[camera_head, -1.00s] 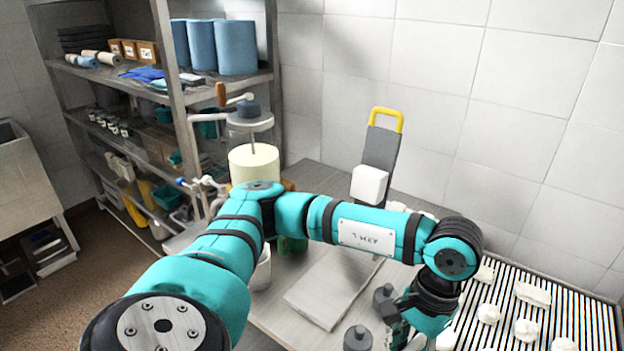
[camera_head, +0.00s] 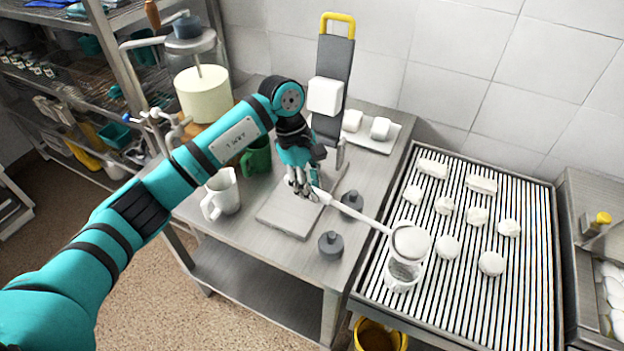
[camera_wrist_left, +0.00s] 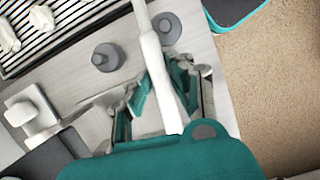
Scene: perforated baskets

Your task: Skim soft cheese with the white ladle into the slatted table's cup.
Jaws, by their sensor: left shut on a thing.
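My left gripper (camera_head: 308,188) is shut on the handle end of the white ladle (camera_head: 358,216), above the steel table. The ladle reaches out to the right, and its round bowl is over the slatted table (camera_head: 455,290). The bowl looks filled with white, but I cannot tell how much is in it. The cup (camera_head: 402,278) stands on the slatted table's near left part, just below the bowl, which partly covers its mouth. I cannot tell whether they touch. In the left wrist view the ladle handle (camera_wrist_left: 152,50) runs between my fingers (camera_wrist_left: 160,95). My right gripper is out of view.
Several white cheese lumps (camera_head: 447,247) lie on the slats. Two grey knobbed weights (camera_head: 331,245) stand on the steel table near a flat plate (camera_head: 285,216). A white jug (camera_head: 222,192) and green mug (camera_head: 257,158) are left of my gripper. A yellow bucket (camera_head: 380,335) is below.

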